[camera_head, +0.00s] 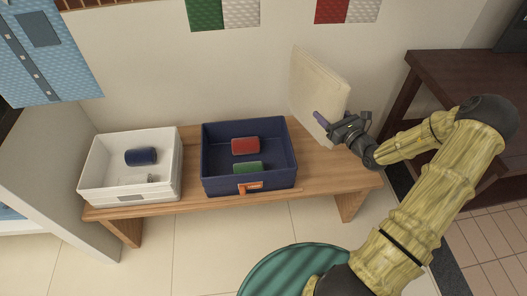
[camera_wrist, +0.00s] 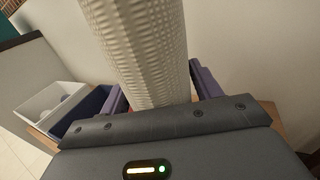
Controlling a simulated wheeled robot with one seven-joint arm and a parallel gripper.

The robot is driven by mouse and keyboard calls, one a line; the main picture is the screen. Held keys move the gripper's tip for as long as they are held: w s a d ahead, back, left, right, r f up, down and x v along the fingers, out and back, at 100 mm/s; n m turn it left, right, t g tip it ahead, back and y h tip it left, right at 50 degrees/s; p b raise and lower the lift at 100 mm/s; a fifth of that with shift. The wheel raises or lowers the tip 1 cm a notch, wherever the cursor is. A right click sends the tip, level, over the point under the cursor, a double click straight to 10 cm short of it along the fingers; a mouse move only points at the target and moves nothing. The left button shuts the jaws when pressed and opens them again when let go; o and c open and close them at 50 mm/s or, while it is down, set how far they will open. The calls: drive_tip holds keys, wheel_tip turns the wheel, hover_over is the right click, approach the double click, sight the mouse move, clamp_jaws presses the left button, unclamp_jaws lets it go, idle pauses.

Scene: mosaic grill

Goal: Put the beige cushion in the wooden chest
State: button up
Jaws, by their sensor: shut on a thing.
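The beige cushion (camera_head: 312,88) is a thin, pale, textured slab standing on edge above the right end of the bench, close to the wall. My gripper (camera_head: 325,122) is shut on it from the right, near its lower part. In the wrist view the cushion (camera_wrist: 145,45) rises between the two purple fingers of my gripper (camera_wrist: 160,92). I cannot tell whether its lower edge touches the bench. I cannot make out a wooden chest in either view.
The wooden bench (camera_head: 335,168) bears a white bin (camera_head: 130,195) with a blue item and a navy bin (camera_head: 248,183) with red and green items. A dark wooden table (camera_head: 445,70) stands at right. A round green top (camera_head: 285,268) is in front; floor between is clear.

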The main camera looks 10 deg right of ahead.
sight(322, 142)
wheel_tip(322, 142, down, 14)
drive_tip(key=b, duration=0.3)
drive_tip(key=shift+r, duration=0.25)
drive_tip(key=shift+b, duration=0.3)
drive_tip(key=shift+f+b, duration=0.65)
drive_tip(key=shift+f, duration=1.7)
drive_tip(key=o, duration=1.2)
drive_tip(key=p+v, duration=0.2)
drive_tip(key=v, duration=1)
drive_tip(key=shift+s, duration=0.1)
